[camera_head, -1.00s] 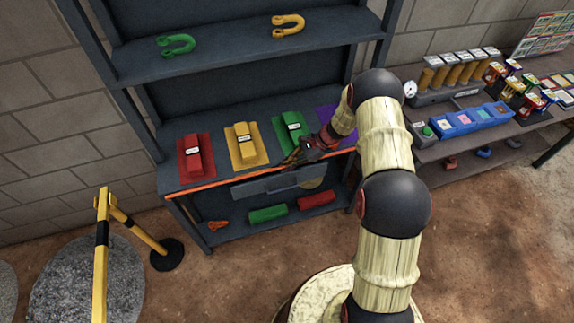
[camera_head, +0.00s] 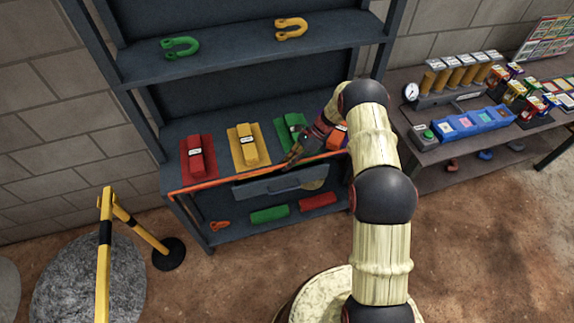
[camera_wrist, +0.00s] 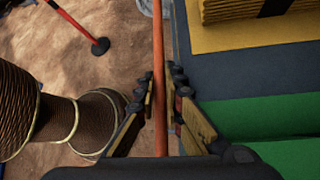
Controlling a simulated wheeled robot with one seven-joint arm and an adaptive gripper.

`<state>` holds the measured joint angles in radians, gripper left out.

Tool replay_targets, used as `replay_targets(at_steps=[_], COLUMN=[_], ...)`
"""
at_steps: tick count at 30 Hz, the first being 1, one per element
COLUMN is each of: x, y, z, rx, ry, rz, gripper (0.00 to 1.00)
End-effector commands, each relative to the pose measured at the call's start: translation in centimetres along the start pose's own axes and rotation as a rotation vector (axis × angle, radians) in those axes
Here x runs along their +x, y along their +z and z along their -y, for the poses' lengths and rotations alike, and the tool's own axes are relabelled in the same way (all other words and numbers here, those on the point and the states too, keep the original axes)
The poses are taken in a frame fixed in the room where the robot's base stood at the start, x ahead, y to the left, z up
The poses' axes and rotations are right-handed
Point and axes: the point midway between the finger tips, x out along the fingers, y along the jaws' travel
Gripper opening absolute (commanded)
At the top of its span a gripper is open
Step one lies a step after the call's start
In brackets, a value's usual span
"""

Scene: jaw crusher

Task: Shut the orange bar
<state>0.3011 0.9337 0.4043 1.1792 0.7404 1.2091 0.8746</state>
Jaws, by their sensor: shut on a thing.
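The orange bar (camera_head: 225,182) runs along the front edge of the shelf's middle level, in front of the coloured mats. In the wrist view the bar (camera_wrist: 159,50) passes lengthwise between my fingers. My gripper (camera_head: 291,160) is at the bar near the green mat, and its fingers are shut around the bar. The wrist view shows the gripper (camera_wrist: 160,100) with a finger on each side of the bar. My arm hides the bar's right end in the head view.
Red (camera_head: 197,155), yellow (camera_head: 247,145) and green (camera_head: 284,127) blocks stand on mats behind the bar. A grey drawer (camera_head: 265,188) is below it. A yellow-black barrier (camera_head: 104,250) stands at left. A table with blue boxes (camera_head: 470,122) is at right.

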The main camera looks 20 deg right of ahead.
Motion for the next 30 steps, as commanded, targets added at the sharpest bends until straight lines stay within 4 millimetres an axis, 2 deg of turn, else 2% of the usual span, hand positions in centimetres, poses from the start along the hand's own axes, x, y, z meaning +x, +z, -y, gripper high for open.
replay_targets(at_steps=[4, 5, 14, 24, 30], x=[0.0, 0.0, 0.0, -0.2, -2.2], y=[0.1, 0.1, 0.1, 0.0, 0.0], z=[0.1, 0.1, 0.1, 0.1, 0.2], rx=[-0.002, -0.002, -0.002, -0.002, -0.002], ry=[-0.002, -0.002, -0.002, -0.003, -0.006], rz=[0.0, 0.0, 0.0, 0.0, -0.001], gripper=[0.0, 0.11, 0.28, 0.29, 0.29])
